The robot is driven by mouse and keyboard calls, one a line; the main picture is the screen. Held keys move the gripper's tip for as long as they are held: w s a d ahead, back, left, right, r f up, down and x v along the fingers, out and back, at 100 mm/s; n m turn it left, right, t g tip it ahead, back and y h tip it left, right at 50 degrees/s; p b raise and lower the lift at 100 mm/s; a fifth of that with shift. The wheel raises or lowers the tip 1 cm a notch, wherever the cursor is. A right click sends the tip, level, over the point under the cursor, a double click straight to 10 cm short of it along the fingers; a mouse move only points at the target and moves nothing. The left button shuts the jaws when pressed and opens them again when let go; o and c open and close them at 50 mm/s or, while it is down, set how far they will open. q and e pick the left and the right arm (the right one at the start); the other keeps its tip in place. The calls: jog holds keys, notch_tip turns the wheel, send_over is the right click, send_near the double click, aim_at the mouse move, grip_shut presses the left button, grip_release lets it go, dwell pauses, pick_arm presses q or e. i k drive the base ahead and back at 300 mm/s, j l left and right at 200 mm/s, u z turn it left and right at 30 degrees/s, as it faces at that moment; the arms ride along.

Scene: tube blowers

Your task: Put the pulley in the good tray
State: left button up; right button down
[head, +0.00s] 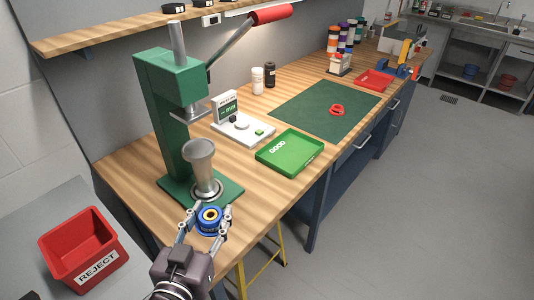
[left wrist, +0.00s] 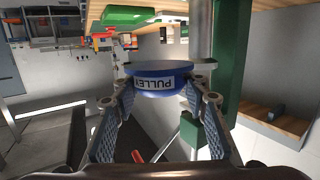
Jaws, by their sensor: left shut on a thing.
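The blue pulley (head: 209,219) has a yellow ring around a dark centre hole. My left gripper (head: 204,224) is shut on it, with a finger on each side, near the front edge of the workbench beside the green press base. In the left wrist view the pulley (left wrist: 160,81) sits between the fingertips and shows a white label reading PULLEY, upside down. The good tray (head: 290,153) is green, marked GOOD, and lies on the bench to the upper right of the gripper. Its inside looks empty. My right gripper is not in view.
A green press (head: 165,130) with a red-handled lever stands behind the pulley. A white scale (head: 243,128) sits beside the good tray. A green mat (head: 310,112) carries a red ring (head: 337,110). A red REJECT bin (head: 83,250) is at lower left.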

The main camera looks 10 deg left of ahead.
aim_at(289, 154)
jog(key=i+l+u, duration=0.15)
jog(key=u, duration=0.15)
jog(key=i+l+u, duration=0.15)
jog(key=l+u, duration=0.15)
jog(key=i+l+u, duration=0.1)
jog(key=l+u, duration=0.5)
jog(key=l, duration=0.15)
jog(key=i+l+u, duration=0.15)
jog(key=l, duration=0.95)
jog(key=l+u, duration=0.2)
jog(key=l, duration=0.85)
jog(key=i+l, duration=0.1)
jog(key=l, duration=1.25)
